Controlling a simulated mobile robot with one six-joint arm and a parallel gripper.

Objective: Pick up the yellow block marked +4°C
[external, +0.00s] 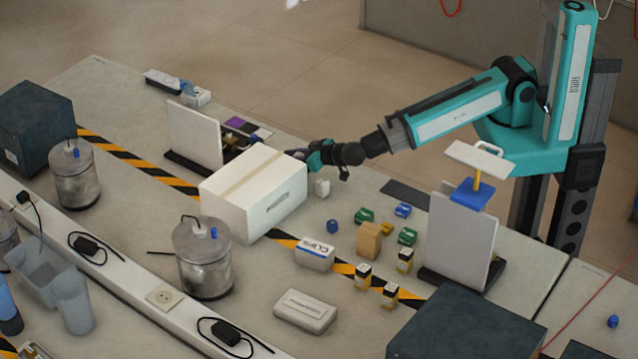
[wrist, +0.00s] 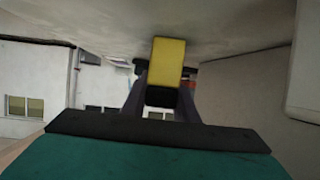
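In the wrist view a yellow block (wrist: 168,62) with a dark lower part sits between the two dark fingers of my gripper (wrist: 165,95). The fingers appear to touch both its sides, so my gripper looks shut on it. No +4°C mark is legible on the face I see. In the external view my gripper (external: 305,154) reaches left, roughly level, at the back right of a large white box (external: 245,200). Its fingertips are partly hidden there, and I cannot make out the yellow block in them.
Right of the white box stand small blue, green and yellow-black blocks (external: 363,276), a tan block (external: 369,241) and an upright white panel (external: 455,240). Another panel (external: 194,137) stands at the back left. A metal canister (external: 203,262) is in front of the box.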

